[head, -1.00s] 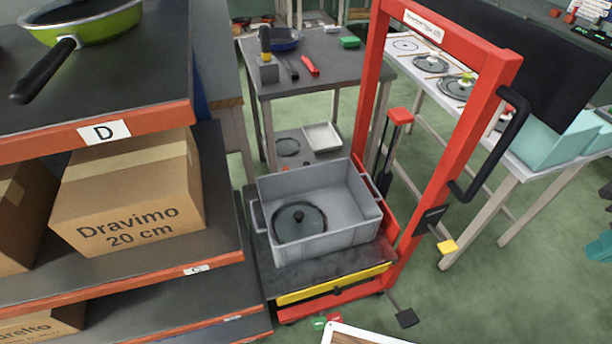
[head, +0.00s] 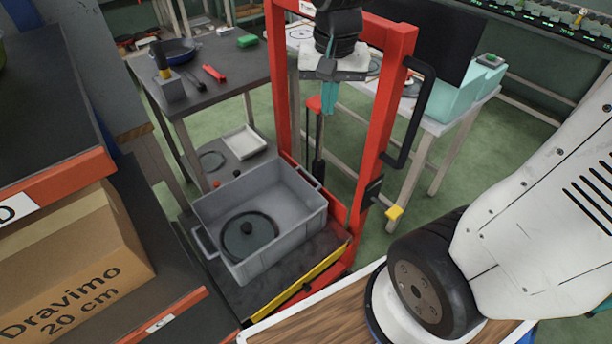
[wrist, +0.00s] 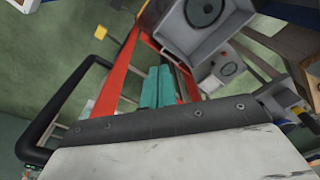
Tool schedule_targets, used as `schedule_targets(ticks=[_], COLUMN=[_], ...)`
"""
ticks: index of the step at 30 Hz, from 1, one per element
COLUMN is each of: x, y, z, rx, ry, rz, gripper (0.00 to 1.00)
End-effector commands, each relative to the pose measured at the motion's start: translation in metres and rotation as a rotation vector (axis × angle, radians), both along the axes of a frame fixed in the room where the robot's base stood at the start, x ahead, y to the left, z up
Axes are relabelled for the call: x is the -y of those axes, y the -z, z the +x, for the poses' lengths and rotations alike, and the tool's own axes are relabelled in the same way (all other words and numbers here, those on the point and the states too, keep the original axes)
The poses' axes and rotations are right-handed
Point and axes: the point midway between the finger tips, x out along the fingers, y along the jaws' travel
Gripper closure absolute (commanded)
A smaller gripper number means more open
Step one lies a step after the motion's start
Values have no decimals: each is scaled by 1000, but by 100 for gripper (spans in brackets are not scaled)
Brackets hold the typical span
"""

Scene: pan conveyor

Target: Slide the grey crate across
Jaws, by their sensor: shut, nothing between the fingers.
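The grey crate (head: 282,252) stands upright on the dark platform (head: 250,293) of a red lift trolley (head: 381,125). A round dark lid with a knob (head: 248,237) lies inside it. The crate (wrist: 181,40) also shows at the top of the wrist view, partly cut off. My gripper (head: 328,103) hangs behind and above the crate, by the trolley's red frame, apart from the crate. Its teal fingers are together and empty; they also show in the wrist view (wrist: 158,88).
A shelf (head: 165,318) with a cardboard box (head: 75,262) stands close to the platform's left side. A grey table (head: 215,95) with a pan (head: 178,50) is behind. A black handle (head: 414,115) juts from the trolley's right. A white-edged wooden top (head: 330,325) is in front.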

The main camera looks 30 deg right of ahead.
Motion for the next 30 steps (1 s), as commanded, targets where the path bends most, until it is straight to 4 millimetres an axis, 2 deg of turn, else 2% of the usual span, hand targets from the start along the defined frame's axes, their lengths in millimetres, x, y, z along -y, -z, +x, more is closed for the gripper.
schedule_targets(ticks=[1, 6, 11, 15, 18, 22, 25, 30], x=[3, 16, 30, 42, 50, 57, 60, 62], y=[15, 70, 136, 204, 251, 301, 325, 345], z=[20, 82, 131, 163, 178, 188, 192, 194], rx=[-15, -30, -45, -57, -63, -69, -70, -69], ry=[54, 259, 450, 616, 721, 827, 879, 914], rz=[4, 17, 26, 31, 35, 37, 39, 40], gripper=[100, 100, 100, 100, 100, 100, 100, 100])
